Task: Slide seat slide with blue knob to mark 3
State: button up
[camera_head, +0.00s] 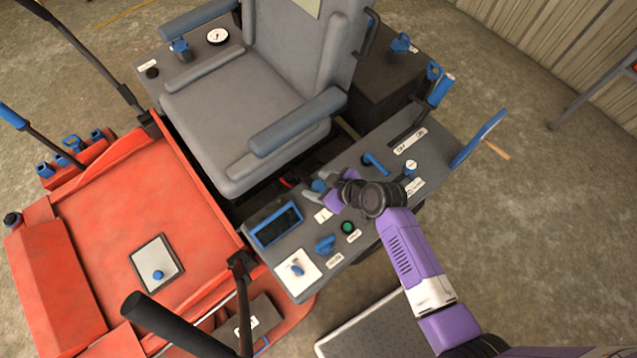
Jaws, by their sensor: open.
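The grey seat (235,110) stands in the upper middle, left of the control console. A small blue knob (318,186) shows at the console's seat-side edge, close to my gripper's tip. It may be the seat slide's knob, but I cannot tell. My gripper (318,194) reaches over the console from the lower right, pointing left toward the gap beside the seat. It is open; I see nothing held. Whether its fingers touch the blue knob is unclear. The slide's track and its marks, including mark 3, are not readable here.
The console (285,225) carries a blue-framed screen (278,225), a green button (347,227), a blue knob (325,243) and several levers around my gripper. The seat's armrest (297,121) overhangs nearby. A blue-rimmed wheel (478,138) stands at the right. Red bodywork (100,240) fills the left.

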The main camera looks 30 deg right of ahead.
grip_shut()
dwell(1.4)
